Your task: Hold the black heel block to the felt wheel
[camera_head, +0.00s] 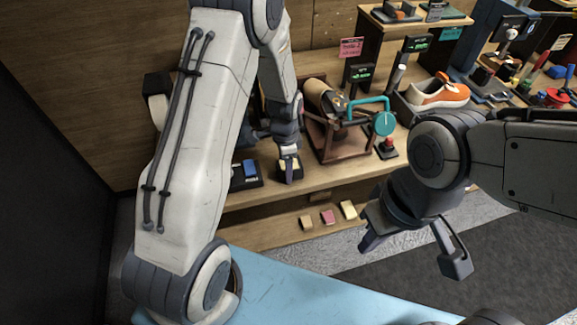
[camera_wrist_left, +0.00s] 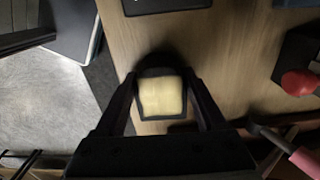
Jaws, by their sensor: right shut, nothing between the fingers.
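My left gripper (camera_head: 289,178) is low over the shelf, with its fingertips at a dark tray-like piece with a pale yellow block (camera_head: 282,165). In the left wrist view the pale yellow block (camera_wrist_left: 161,97) sits in a dark surround between the two spread fingers; whether they touch it I cannot tell. My right gripper (camera_head: 368,238) is shut and empty in front of the shelf. A brown cylinder (camera_head: 322,97), possibly the felt wheel, sits in a reddish-brown stand behind my left gripper. I cannot pick out the black heel block for certain.
A blue block in a black tray (camera_head: 247,171) stands left of my left gripper. A teal round part (camera_head: 384,123) and a red button (camera_head: 388,143) stand right of the stand. An orange-white sneaker (camera_head: 440,93) is further right. Small blocks (camera_head: 327,216) lie on the lower shelf.

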